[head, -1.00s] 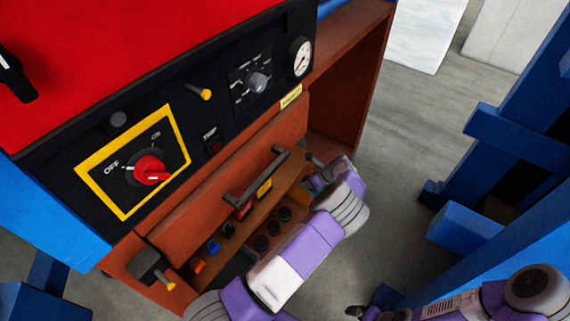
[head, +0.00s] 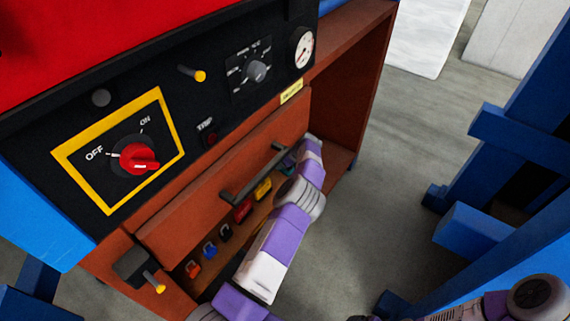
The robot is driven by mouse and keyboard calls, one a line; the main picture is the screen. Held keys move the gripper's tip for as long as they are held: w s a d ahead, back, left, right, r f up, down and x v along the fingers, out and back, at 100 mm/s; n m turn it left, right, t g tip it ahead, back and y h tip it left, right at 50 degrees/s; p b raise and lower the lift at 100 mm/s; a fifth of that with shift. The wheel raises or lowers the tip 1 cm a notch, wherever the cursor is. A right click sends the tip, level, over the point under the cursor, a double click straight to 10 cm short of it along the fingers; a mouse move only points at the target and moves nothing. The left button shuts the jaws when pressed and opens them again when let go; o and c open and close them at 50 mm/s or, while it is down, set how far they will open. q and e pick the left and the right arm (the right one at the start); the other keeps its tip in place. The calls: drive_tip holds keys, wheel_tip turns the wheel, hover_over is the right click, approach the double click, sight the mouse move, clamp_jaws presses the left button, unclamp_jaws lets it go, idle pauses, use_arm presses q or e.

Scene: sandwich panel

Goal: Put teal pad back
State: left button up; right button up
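A small teal patch, apparently the teal pad (head: 288,164), shows at the far right end of the row of coloured pads under the drawer handle. My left arm rises from the bottom middle, and its wrist is right beside that patch. My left gripper's fingers are hidden behind the wrist and the panel edge, so I cannot tell whether they hold the pad. Yellow (head: 263,189), red (head: 243,210), black (head: 225,233), blue (head: 210,250) and orange (head: 194,269) pads line the row. My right gripper is barely visible at the bottom edge, its fingers unclear.
The orange front with a dark bar handle (head: 254,174) overhangs the row. Above it is a black panel with a red OFF/ON knob (head: 138,158), a smaller knob (head: 257,71) and a gauge (head: 303,48). Blue frames (head: 500,150) stand right, with open floor (head: 395,150) between.

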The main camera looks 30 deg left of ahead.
use_arm(q)
drive_tip(key=o, duration=1)
drive_tip(key=shift+f, duration=0.1)
drive_tip(key=shift+f, duration=0.25)
drive_tip(key=p+v, duration=0.2)
drive_tip(key=v, duration=0.4)
drive_tip(key=shift+r+p, duration=0.25)
drive_tip(key=shift+p, duration=0.05)
drive_tip(key=s+d+f+p, duration=0.1)
drive_tip(key=s+d+p, duration=0.2)
drive_tip(key=d, duration=0.8)
